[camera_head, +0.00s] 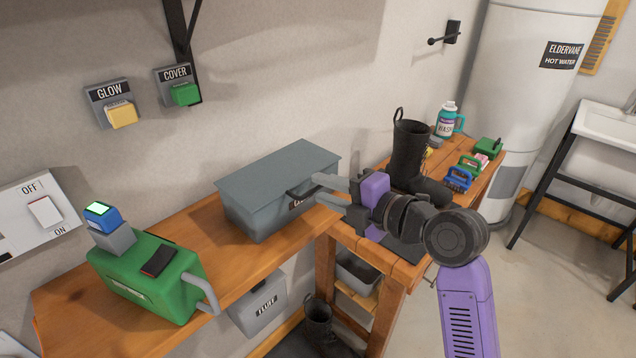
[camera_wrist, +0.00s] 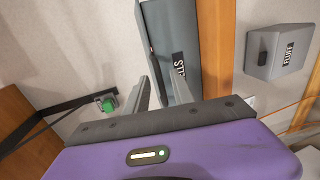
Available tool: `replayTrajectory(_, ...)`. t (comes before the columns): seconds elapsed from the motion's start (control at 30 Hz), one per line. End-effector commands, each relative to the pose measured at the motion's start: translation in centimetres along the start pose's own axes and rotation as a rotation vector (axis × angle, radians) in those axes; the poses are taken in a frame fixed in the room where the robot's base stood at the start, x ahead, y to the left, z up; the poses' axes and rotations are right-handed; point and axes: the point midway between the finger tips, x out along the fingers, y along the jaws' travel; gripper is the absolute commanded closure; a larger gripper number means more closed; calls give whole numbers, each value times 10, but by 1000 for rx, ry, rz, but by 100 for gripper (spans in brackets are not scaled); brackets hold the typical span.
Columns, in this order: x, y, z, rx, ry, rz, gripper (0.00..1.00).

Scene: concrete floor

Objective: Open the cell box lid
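The grey cell box (camera_head: 268,215) stands on the wooden shelf, with its flat blue-grey lid (camera_head: 280,170) lying shut on top. A dark handle (camera_head: 303,187) shows at the lid's front edge. The box label is partly hidden by my gripper. My gripper (camera_head: 317,187) is at the right part of the box's front, its two grey fingers apart near the handle. Whether they touch it I cannot tell. In the wrist view, the box (camera_wrist: 180,22) lies beyond my fingers (camera_wrist: 163,78), which are spread with a gap between them.
A green machine (camera_head: 150,278) stands left on the shelf (camera_head: 205,235). A grey FLUFF box (camera_head: 258,305) hangs below. GLOW (camera_head: 122,115) and COVER (camera_head: 185,94) switches are on the wall.

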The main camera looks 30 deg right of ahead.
Motion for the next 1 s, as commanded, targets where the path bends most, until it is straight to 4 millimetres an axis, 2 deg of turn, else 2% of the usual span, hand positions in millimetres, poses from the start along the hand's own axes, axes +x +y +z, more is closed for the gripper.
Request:
replayTrajectory(0.2, 21, 1, 0, 0, 0, 0, 70)
replayTrajectory(0.5, 24, 0, 0, 1, 0, 1, 70)
replayTrajectory(0.53, 24, 0, 0, 1, 0, 1, 72)
replayTrajectory(0.67, 24, 0, 0, 1, 0, 1, 98)
replayTrajectory(0.7, 24, 0, 0, 1, -1, 1, 100)
replayTrajectory(1.0, 24, 0, 0, 1, -1, 0, 100)
